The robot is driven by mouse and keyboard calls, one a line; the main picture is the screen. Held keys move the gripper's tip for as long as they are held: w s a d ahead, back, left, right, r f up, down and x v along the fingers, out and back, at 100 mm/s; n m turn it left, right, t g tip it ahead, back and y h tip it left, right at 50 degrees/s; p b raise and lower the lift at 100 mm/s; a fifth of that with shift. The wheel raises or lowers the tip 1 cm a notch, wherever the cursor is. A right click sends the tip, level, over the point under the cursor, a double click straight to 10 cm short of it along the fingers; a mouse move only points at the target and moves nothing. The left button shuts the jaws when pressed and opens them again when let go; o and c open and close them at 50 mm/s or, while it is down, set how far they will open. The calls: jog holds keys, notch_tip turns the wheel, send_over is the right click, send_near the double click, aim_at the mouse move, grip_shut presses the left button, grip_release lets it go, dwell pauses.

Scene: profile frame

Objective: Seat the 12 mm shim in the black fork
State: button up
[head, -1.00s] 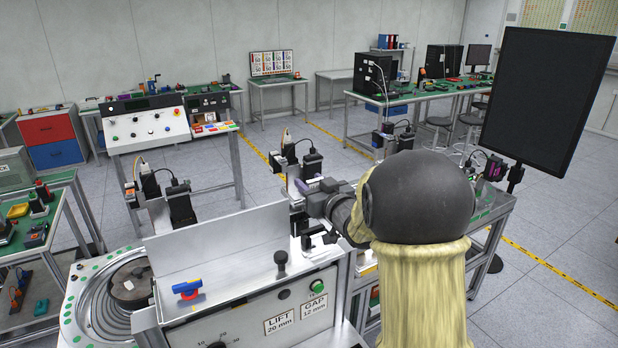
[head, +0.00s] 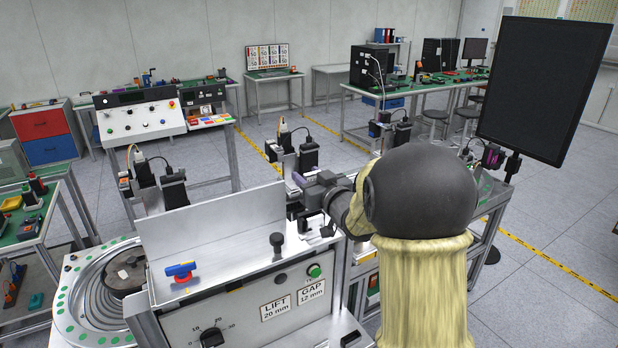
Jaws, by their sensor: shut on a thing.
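My gripper (head: 304,190) is at the left end of my arm, just behind the right end of the metal machine with the GAP 12 mm label (head: 311,291). It is small in view and partly covered by my own arm. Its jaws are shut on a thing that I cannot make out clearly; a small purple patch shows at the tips. I cannot pick out the 12 mm shim for certain. Small black fittings (head: 301,214) sit just below the gripper, and I cannot tell whether the black fork is among them.
The machine has an upright metal plate (head: 215,230), a blue and red valve-like part (head: 181,271), a black knob (head: 277,242) and a green button (head: 314,270). A round feeder bowl (head: 90,290) stands at left. A dark monitor (head: 545,88) stands at right. Open floor lies behind.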

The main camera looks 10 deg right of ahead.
jog(key=shift+f+b, duration=1.5)
jog(key=shift+f, duration=0.25)
jog(key=shift+b, duration=0.6)
dwell(0.4)
jog(key=shift+f+b, duration=2)
jog(key=shift+f, duration=0.1)
dwell(0.8)
jog(key=shift+r, duration=0.4)
dwell(0.4)
dwell(1.5)
